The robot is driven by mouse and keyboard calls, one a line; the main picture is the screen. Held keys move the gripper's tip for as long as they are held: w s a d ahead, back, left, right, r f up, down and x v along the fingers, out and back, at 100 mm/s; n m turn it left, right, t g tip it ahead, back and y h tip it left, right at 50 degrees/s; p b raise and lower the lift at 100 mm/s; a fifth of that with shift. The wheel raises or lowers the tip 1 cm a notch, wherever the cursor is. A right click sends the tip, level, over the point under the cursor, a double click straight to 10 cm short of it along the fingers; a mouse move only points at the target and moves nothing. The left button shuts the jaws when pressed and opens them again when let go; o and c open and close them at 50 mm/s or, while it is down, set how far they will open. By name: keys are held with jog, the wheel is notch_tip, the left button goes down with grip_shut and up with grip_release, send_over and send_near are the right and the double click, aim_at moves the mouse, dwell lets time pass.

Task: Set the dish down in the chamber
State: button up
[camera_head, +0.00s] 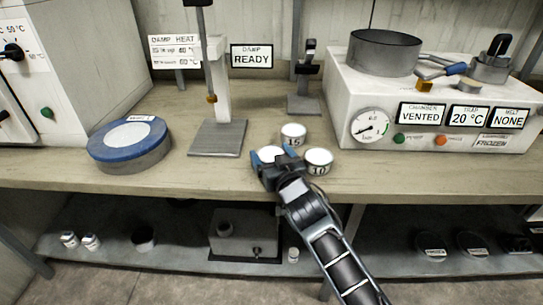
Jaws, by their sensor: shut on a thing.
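My gripper (275,165) is over the bench front, shut on a small white-topped dish (269,154); the fingers and wrist hide part of it. I cannot tell whether this dish touches the bench. Two similar dishes stand close by: one marked 15 (293,134) just behind, and one marked 10 (318,160) to the right. The chamber appears to be the grey open cylinder (384,56) on top of the white machine at the right. Its inside floor is mostly hidden. The machine's display (421,114) reads CHAMBER VENTED.
The white machine (345,105) has a gauge, buttons and a blue-handled valve (455,69) beside the cylinder. A stand (216,139) and a blue-rimmed round container (128,163) are to the left. A smaller stand (304,103) is behind the dishes. Bare bench lies in front of the machine.

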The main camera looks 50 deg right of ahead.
jog(key=shift+r, duration=0.1)
jog(key=shift+f+b, duration=0.25)
jog(key=shift+b, duration=0.05)
jog(key=o, duration=1)
jog(key=shift+r+p, duration=0.15)
jog(key=shift+p, duration=0.2)
